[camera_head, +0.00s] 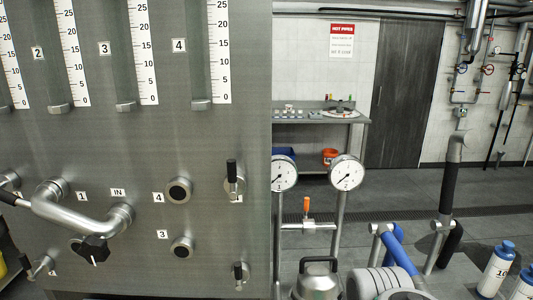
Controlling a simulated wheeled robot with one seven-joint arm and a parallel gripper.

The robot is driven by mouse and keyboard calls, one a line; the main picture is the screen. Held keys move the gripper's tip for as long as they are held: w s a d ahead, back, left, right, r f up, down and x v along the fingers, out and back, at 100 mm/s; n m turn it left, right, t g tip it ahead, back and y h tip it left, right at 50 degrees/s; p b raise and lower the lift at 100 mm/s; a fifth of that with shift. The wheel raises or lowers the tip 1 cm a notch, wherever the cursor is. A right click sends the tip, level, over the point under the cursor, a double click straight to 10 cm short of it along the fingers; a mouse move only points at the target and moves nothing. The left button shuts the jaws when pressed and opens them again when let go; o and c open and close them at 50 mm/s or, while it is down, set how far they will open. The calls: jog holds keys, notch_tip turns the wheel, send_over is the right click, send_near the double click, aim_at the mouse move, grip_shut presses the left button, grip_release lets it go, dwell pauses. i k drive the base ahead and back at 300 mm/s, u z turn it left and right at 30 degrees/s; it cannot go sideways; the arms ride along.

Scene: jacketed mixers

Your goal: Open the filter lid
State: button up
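A rounded metal vessel top (316,283) with a dark arched handle shows at the bottom centre, cut off by the frame edge. It may be the filter lid; I cannot tell for certain, nor whether it is open or shut. Just right of it is a pale ribbed cylinder (372,283), also cut off below. A lever with a blue grip (401,250) slants down beside that cylinder. My gripper is not recognisable in this view.
A tall grey panel (150,150) with numbered scales, ports and a bent metal pipe (75,210) fills the left. Two round gauges (347,172) stand beside it. White bottles with blue caps (497,268) are at lower right. Open floor (400,190) lies behind, before a dark door (405,90).

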aim_at(314, 281)
jog(key=u, duration=0.3)
jog(key=k, duration=1.05)
jog(key=u, duration=1.55)
jog(key=i, duration=0.65)
jog(key=z, duration=0.65)
jog(key=i, duration=0.5)
jog(key=z, duration=0.65)
